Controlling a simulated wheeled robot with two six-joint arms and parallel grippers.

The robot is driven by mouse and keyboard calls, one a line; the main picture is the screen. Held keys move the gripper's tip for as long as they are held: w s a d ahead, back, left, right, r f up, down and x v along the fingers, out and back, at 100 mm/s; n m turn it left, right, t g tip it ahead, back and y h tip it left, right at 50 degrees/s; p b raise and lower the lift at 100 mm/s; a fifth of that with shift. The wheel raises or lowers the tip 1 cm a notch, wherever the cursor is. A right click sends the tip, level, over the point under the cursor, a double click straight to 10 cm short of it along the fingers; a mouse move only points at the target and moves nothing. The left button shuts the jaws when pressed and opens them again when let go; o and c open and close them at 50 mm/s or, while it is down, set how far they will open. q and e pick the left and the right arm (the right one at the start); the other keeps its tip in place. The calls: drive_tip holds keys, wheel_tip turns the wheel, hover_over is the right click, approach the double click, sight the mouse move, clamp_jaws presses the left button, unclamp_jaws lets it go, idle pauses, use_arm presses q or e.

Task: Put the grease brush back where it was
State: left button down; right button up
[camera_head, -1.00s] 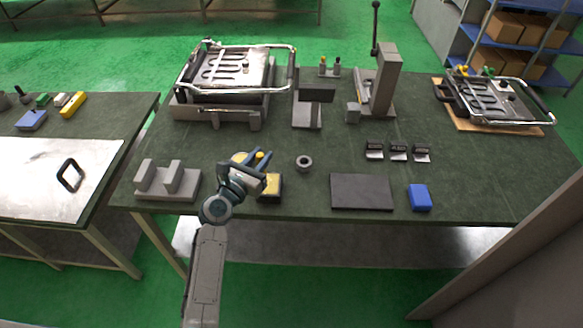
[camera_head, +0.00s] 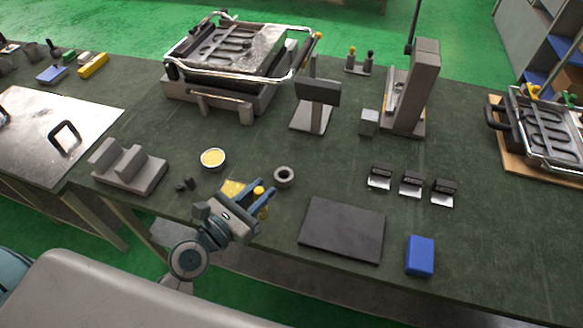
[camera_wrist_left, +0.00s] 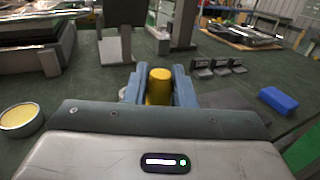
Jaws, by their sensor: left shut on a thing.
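My left gripper (camera_head: 260,196) is above the front of the green workbench. It is shut on a yellow, round-topped thing (camera_wrist_left: 158,86), probably the grease brush's handle. The yellow top (camera_head: 258,190) also shows between the fingers in the head view. A small dark two-part piece (camera_head: 185,184) sits left of the gripper. My right gripper is not in view.
A yellow block (camera_head: 232,187) is partly hidden by the gripper. A grey ring (camera_head: 284,176) lies close right of it. A grey notched block (camera_head: 128,167) stands at left. A dark plate (camera_head: 343,229) and blue block (camera_head: 420,255) lie at right. The heater frame (camera_head: 230,55) stands behind.

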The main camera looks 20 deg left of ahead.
use_arm(q)
drive_tip(key=w+f, duration=0.2)
drive_tip(key=w, duration=0.5)
drive_tip(key=w+f+p, duration=0.1)
drive_tip(key=w+f, duration=0.2)
drive_tip(key=w, duration=0.5)
drive_tip(key=shift+d, duration=0.4)
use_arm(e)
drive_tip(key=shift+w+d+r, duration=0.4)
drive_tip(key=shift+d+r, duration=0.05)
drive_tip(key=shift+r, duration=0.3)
use_arm(q)
drive_tip(key=shift+r, duration=0.1)
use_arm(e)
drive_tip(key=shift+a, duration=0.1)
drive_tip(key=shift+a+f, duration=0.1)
use_arm(q)
drive_tip(key=shift+s+f, duration=0.1)
drive_tip(key=shift+f, duration=0.15)
drive_tip(key=c, duration=1.2)
unclamp_jaws()
drive_tip(key=shift+r, duration=0.1)
drive_tip(key=shift+r, duration=0.1)
